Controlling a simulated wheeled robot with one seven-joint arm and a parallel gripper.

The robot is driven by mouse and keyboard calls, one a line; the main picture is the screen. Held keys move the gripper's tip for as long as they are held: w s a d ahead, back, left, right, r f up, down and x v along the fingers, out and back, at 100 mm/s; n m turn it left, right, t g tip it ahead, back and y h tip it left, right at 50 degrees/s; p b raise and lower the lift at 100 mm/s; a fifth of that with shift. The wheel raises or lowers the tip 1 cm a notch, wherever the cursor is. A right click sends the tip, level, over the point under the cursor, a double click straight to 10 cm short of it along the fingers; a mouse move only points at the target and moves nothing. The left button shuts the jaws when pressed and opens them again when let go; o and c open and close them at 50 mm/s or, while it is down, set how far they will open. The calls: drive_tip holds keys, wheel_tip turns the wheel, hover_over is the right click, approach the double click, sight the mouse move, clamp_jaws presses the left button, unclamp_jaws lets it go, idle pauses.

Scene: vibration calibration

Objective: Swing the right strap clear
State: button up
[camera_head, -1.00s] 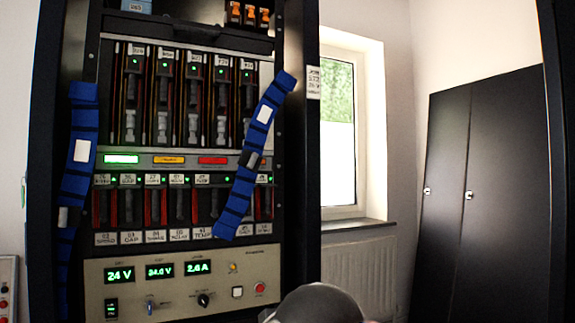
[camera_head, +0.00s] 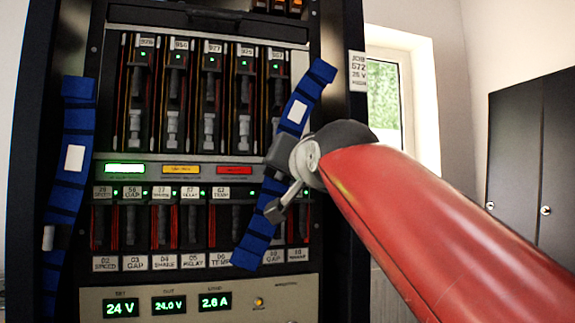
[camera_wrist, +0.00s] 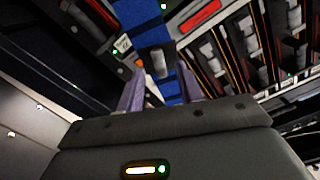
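The right strap (camera_head: 310,88) is a blue banded strip with a white label, hanging slantwise across the right of the rack front, upper end to the right. My gripper (camera_head: 275,187) is at the strap's middle in the head view and hides part of it. In the wrist view the strap (camera_wrist: 146,18) runs down between the two purple fingers of my gripper (camera_wrist: 160,84). A grey tab (camera_wrist: 158,62) on the strap lies between the fingertips. The fingers stand apart, with no clear grip on the tab visible.
The left strap (camera_head: 69,185) hangs down the rack's left side. Behind the straps are rows of modules with small handles and a lit status strip. A panel with green readouts (camera_head: 168,304) is below. A window (camera_head: 385,95) and dark cabinet (camera_head: 520,150) are at right.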

drive_tip(key=shift+x, duration=1.05)
drive_tip(key=shift+c, duration=0.3)
clamp_jaws()
